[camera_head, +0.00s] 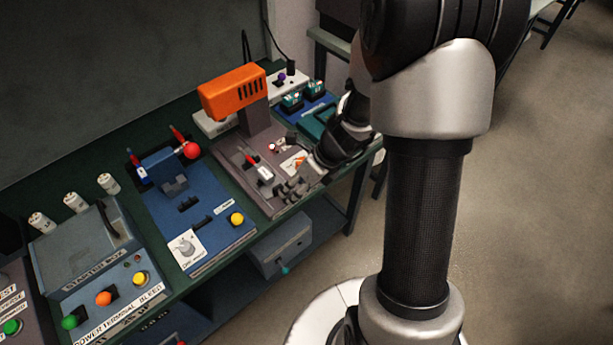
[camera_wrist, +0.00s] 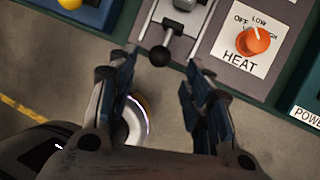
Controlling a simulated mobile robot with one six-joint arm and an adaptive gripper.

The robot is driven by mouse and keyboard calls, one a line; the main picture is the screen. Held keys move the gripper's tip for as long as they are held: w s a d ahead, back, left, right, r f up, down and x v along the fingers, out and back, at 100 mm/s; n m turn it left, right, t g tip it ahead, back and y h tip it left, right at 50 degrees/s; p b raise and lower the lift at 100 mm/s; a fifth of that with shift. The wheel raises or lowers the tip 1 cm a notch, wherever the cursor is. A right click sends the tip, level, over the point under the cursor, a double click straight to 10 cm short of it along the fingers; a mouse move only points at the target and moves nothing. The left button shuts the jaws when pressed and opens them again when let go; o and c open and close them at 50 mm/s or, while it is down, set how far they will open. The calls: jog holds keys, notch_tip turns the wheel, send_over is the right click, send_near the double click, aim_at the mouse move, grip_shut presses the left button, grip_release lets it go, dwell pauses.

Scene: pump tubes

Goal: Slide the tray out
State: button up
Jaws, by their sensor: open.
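A narrow pale metal slide with a dark round knob (camera_wrist: 160,56) on its near end shows at the top of the wrist view. It looks like the tray (camera_wrist: 178,22) with its handle, set in the grey station's front. My gripper (camera_wrist: 158,67) is open, with one finger on each side of the knob. No contact is visible.
An orange heater head (camera_head: 233,93) stands over the grey station. A HEAT panel with an orange dial (camera_wrist: 252,41) is right of the slide. A blue station (camera_head: 200,225) lies to the left. A grey drawer box (camera_head: 282,245) sits below; the floor in front is clear.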

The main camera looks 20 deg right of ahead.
jog(key=v, duration=0.6)
jog(key=shift+r, duration=0.2)
jog(key=shift+s, duration=0.1)
jog(key=s+a+r+n+h, duration=0.2)
jog(key=s+r+n, duration=0.6)
jog(key=n, duration=0.7)
jog(key=s+a+r+n+t+h, duration=0.1)
jog(key=s+a+r+n+h, duration=0.1)
jog(key=s+r+n, duration=0.7)
jog(key=n, duration=0.6)
jog(key=shift+s+a+n+t, duration=0.2)
jog(key=shift+a+n+t, duration=0.1)
jog(key=shift+a, duration=0.1)
